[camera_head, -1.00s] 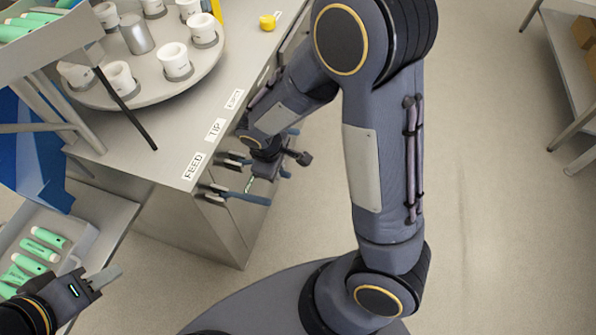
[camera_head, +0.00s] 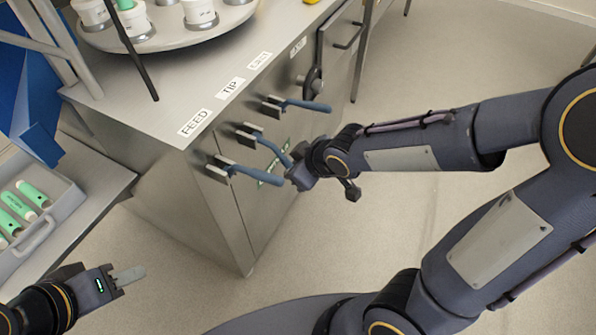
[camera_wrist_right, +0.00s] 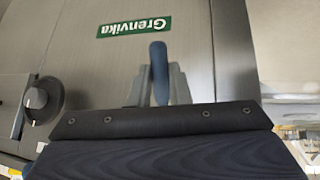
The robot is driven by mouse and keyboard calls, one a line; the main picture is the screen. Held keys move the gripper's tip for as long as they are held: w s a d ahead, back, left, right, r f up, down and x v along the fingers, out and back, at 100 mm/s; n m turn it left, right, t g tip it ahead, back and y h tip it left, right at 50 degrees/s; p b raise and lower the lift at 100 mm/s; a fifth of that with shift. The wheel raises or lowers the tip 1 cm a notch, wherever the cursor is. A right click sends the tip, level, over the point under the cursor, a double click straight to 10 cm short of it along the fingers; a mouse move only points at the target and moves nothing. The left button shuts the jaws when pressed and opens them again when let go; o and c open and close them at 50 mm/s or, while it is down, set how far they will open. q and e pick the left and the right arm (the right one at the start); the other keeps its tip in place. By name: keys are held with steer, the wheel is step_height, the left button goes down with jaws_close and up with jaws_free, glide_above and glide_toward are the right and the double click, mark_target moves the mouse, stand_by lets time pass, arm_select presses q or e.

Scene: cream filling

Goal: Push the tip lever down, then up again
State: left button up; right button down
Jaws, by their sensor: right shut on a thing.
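The tip lever (camera_head: 266,143) is the middle of three blue-handled levers on the metal cabinet's front, below the TIP label (camera_head: 231,88). Its handle slopes down more steeply in the picture than the two beside it. My right gripper (camera_head: 297,170) is at the free end of this handle. In the right wrist view, the blue handle (camera_wrist_right: 159,72) stands between the two grey fingers, which are shut on it. My left gripper (camera_head: 128,276) is at the lower left, away from the levers and empty; its finger gap cannot be made out.
The FEED lever (camera_head: 255,174) is close on the near side, and another lever (camera_head: 305,105) on the far side. A round knob (camera_head: 313,82) is farther along the cabinet. A tray (camera_head: 62,205) with green tubes is at left. Open floor lies right of the cabinet.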

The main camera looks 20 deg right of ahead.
steer(key=shift+f, duration=0.15)
stand_by(0.3)
steer(key=c, duration=1.3)
jaws_free()
steer(key=shift+c, duration=0.2)
steer(key=p+v, duration=0.3)
steer(key=v, duration=0.4)
steer(key=shift+s+r+p, duration=0.15)
steer(key=shift+r+p, duration=0.15)
steer(key=shift+p, duration=0.1)
steer(key=shift+d, duration=0.1)
